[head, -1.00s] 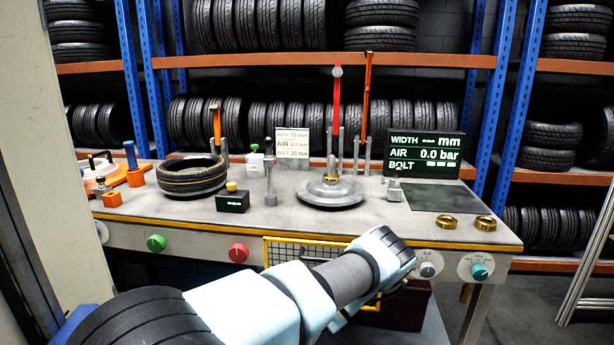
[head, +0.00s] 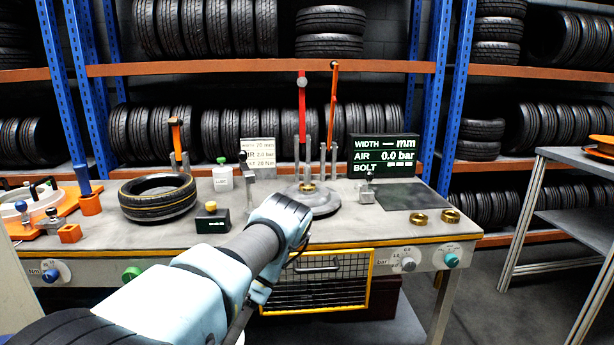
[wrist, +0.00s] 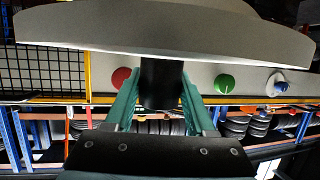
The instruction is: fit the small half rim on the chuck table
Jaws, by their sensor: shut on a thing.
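The chuck table (head: 325,207) is a round grey disc on the bench, with a brass piece (head: 307,188) at its centre and upright posts behind it. My gripper (wrist: 160,82) is shut on a black block (wrist: 161,88) in the wrist view. A broad grey disc-like piece (wrist: 160,25) spreads from that block; it looks like the small half rim, held in front of the bench front and apart from the chuck table. In the head view my wrist hides the fingers and most of the held piece.
A tyre (head: 158,205) lies on the bench left of the chuck table, beside a black box with a yellow knob (head: 212,219). Two brass rings (head: 435,217) sit at the right. A display (head: 383,153) stands behind. Another table (head: 575,157) stands far right.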

